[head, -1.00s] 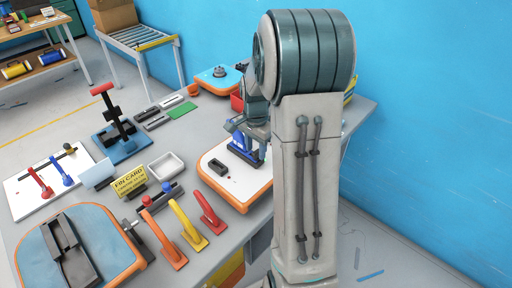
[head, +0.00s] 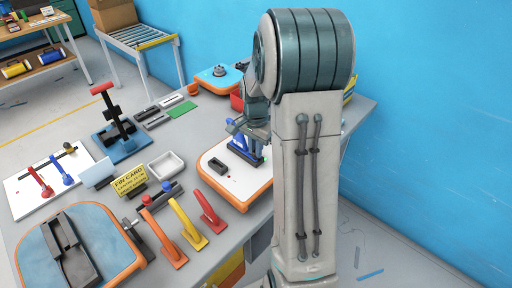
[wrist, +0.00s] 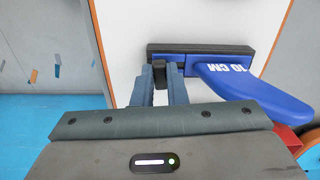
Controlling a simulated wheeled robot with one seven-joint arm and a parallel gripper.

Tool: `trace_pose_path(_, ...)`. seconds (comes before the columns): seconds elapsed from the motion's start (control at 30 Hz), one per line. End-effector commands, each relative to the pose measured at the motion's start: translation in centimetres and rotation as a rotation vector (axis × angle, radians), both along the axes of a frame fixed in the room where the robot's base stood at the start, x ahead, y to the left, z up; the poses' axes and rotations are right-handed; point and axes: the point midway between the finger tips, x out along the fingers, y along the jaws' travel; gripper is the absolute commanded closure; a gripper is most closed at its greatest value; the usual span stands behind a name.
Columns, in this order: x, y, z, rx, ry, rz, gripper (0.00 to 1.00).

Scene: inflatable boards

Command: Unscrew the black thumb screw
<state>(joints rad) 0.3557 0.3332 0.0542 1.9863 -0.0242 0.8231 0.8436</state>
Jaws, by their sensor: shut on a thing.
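The black thumb screw (wrist: 160,72) shows in the wrist view at the edge of the black fin box (wrist: 215,49). My gripper (wrist: 160,82) is shut on the screw, with one finger on each side of it. A blue fin marked 10 CM (wrist: 250,85) sits in the box, just right of the fingers. In the head view the fin (head: 236,144) stands on the white, orange-edged board (head: 228,184), under my gripper (head: 254,143). The screw is too small or hidden to make out there.
A second black box (head: 219,167) is left of the fin on the same board. Red (head: 211,212), yellow (head: 188,226) and orange (head: 165,240) fins stand in front. A white tray (head: 166,165) and a yellow FIN CARD sign (head: 130,181) are to the left.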

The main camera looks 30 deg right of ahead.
Motion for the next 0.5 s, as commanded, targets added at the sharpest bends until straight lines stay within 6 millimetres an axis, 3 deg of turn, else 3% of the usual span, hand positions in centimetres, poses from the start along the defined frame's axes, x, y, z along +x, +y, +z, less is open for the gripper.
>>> trace_pose_path(0.2, -0.03, -0.01, 0.03, 0.000, -0.001, 0.187, 1.00)
trace_pose_path(0.5, -0.03, -0.03, 0.03, 0.000, -0.001, 0.212, 1.00)
